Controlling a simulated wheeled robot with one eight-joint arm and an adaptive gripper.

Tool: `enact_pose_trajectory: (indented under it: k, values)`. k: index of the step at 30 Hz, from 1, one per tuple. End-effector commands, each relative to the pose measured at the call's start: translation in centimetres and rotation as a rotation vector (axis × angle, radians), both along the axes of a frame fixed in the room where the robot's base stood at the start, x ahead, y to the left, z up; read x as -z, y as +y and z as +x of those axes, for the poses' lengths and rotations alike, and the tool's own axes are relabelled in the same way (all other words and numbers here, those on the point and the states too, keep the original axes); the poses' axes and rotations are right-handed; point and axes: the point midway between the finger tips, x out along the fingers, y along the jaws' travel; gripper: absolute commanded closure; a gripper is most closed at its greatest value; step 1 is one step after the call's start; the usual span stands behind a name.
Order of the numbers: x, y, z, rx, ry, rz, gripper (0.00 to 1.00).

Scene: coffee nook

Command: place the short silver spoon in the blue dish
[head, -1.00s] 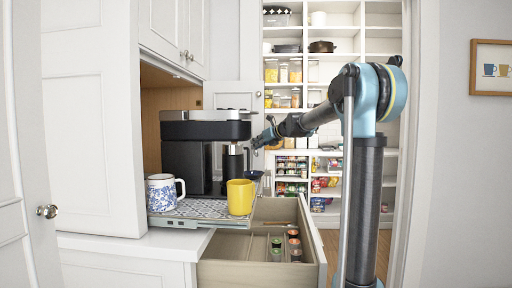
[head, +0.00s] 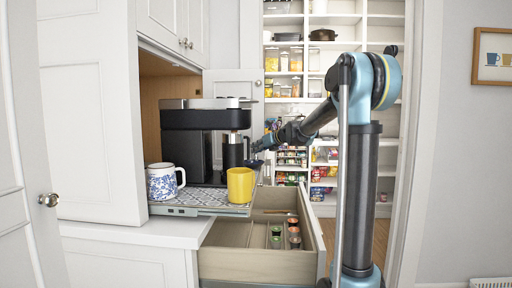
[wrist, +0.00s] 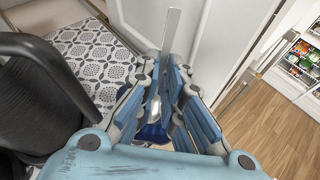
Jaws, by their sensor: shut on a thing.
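My gripper (wrist: 165,95) is shut on a silver spoon (wrist: 171,30). In the wrist view the flat handle sticks out beyond the fingers toward the top, and the spoon's bowl (wrist: 153,108) shows between them. Dark blue, likely the blue dish (wrist: 150,133), shows beneath the spoon's bowl and is mostly hidden by the fingers. I cannot tell whether the spoon touches it. In the head view my gripper (head: 258,146) is small, beside the coffee machine and above and behind the yellow mug; the spoon and dish are not clear there.
The coffee machine (head: 205,120) stands close on the left. A yellow mug (head: 240,186) and a blue-patterned white mug (head: 162,183) stand on the patterned pull-out tray (head: 205,199). An open drawer (head: 240,263) with several capsules lies below. A cabinet door (head: 236,88) stands open behind.

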Motion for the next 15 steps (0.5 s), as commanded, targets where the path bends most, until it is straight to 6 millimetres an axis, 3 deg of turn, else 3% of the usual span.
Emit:
enact_pose_trajectory:
  k: [14, 15]
  values:
    - [0.71, -0.01, 0.0, 0.0, 0.0, 0.0, 1.0]
    - [0.71, -0.01, 0.0, 0.0, 0.0, 0.0, 0.85]
